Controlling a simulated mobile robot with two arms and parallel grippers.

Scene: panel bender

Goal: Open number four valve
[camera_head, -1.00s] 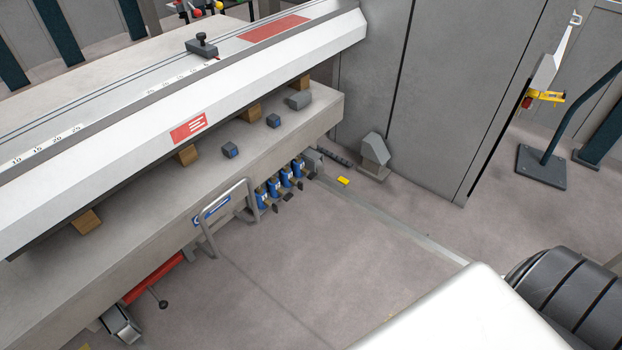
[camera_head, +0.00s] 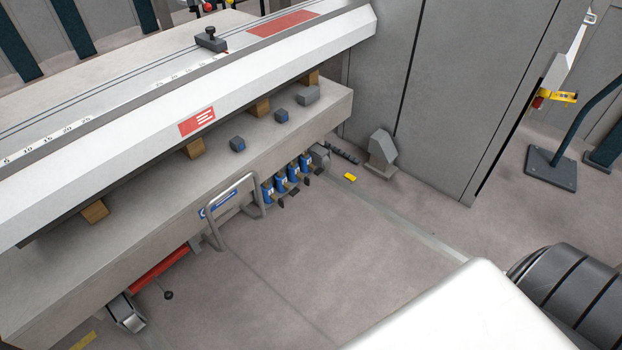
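A row of several blue valves (camera_head: 281,184) with dark handles sits low on the front of the panel bender, below its bed and to the right of a grey tubular frame. The valves are small here, and I cannot read any numbers or tell whether each is open or shut. Neither gripper shows in this view. A white rounded part and a black ribbed part of my own body fill the lower right corner. They are well apart from the valves in the picture.
The panel bender's bed (camera_head: 330,105) runs diagonally across the left. The grey tubular frame (camera_head: 211,226) stands left of the valves. A yellow block (camera_head: 350,177) lies on the floor to their right, near a grey cabinet (camera_head: 455,90). The floor (camera_head: 310,250) in front is clear.

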